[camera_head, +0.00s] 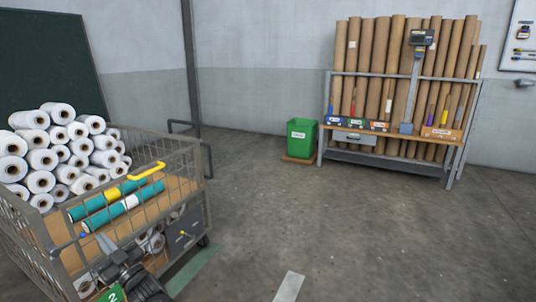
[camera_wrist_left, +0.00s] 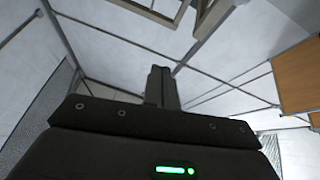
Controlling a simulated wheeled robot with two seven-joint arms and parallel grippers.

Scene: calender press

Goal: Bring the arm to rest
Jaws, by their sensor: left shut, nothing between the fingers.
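My left gripper (camera_head: 108,248) shows low at the left in the head view, in front of the wire cart (camera_head: 190,215). It is shut and holds nothing. In the left wrist view my left gripper (camera_wrist_left: 162,72) has its two dark fingers together, with pale wall and metal bars behind. I cannot tell whether it touches the cart's mesh. My right gripper is not in view.
The cart carries stacked white rolls (camera_head: 42,160) and two teal rolls (camera_head: 128,203). A green bin (camera_head: 300,139) stands by a rack (camera_head: 372,158) of tall brown tubes (camera_head: 384,60) at the back right. The grey floor (camera_head: 350,225) between is mostly clear.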

